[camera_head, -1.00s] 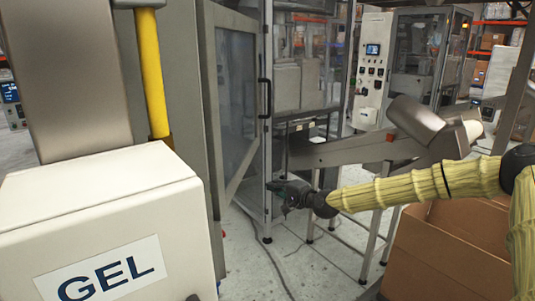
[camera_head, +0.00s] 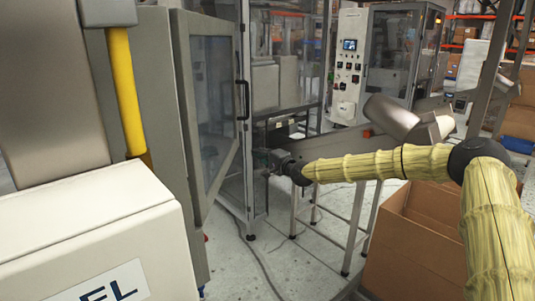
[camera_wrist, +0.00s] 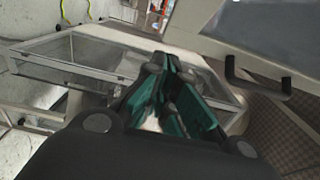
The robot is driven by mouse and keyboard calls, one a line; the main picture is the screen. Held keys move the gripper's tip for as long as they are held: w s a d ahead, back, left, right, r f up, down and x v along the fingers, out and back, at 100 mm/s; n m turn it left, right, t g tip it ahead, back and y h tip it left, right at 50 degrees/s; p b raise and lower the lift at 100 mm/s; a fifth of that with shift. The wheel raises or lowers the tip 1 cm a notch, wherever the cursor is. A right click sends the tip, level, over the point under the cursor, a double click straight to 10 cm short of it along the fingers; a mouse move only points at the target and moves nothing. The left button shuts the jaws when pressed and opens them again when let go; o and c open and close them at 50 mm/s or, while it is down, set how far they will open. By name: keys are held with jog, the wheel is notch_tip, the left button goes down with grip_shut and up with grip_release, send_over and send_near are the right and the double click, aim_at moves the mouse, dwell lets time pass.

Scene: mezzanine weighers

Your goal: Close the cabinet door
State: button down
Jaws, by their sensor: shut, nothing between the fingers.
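The cabinet door (camera_head: 208,95) is a tall grey-framed panel with a dark window, in the left half of the head view. It stands swung open, at an angle to the cabinet. Its black bar handle (camera_head: 243,100) is on the right edge; a black handle also shows in the wrist view (camera_wrist: 258,80). My gripper (camera_head: 266,165) is below and slightly right of the handle, near the door's lower right edge. I cannot tell whether it touches the door. In the wrist view my gripper (camera_wrist: 180,105) has its dark green fingers together with nothing held.
An open cardboard box (camera_head: 415,240) stands under my arm. A metal chute (camera_head: 400,120) is behind my arm. Grey floor shows between the door and the box.

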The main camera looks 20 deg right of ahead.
jog(key=shift+w+a+p, duration=1.45)
jog(key=shift+w+a, duration=0.45)
jog(key=shift+a, duration=0.3)
jog(key=shift+a, duration=0.1)
